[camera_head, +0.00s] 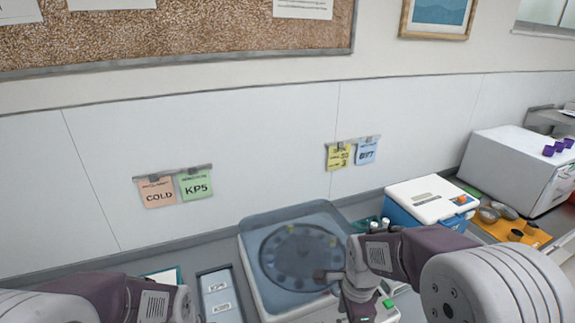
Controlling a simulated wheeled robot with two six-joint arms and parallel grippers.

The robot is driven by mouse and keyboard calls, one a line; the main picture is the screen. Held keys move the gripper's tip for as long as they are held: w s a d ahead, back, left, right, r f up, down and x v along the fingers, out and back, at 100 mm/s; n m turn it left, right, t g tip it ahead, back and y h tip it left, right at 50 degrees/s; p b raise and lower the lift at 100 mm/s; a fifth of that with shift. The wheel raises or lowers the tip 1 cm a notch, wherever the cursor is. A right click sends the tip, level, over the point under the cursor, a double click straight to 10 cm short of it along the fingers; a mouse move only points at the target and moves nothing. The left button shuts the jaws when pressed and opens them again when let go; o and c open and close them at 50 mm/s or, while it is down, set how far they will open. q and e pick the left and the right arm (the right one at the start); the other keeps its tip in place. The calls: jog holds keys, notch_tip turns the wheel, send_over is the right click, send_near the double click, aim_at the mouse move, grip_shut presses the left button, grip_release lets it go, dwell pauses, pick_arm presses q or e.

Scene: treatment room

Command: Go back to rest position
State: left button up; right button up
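My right arm reaches in from the right, with its wrist over the front right of a centrifuge-like device (255,262) with a clear lid and a round dark rotor. My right gripper (357,312) points down at the bottom edge of the picture, and its fingertips are cut off or hidden, so its opening cannot be told. My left arm lies low along the bottom left edge. Its wrist ends near the bottom of the picture and its gripper is out of view.
A labelled tray (216,291) lies left of the device. A blue and white cooler box (432,199), an orange mat (488,230) with small dark items, and a large white unit (512,172) stand to the right. Cards reading COLD (157,193) and KP5 (195,186) hang on the wall.

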jog(key=s+d+f+n, duration=0.2)
jog(key=s+f+n, duration=0.2)
jog(key=n, duration=1.3)
jog(key=shift+s+d+t, duration=0.35)
jog(key=shift+s+t, duration=0.05)
jog(key=shift+s, duration=1)
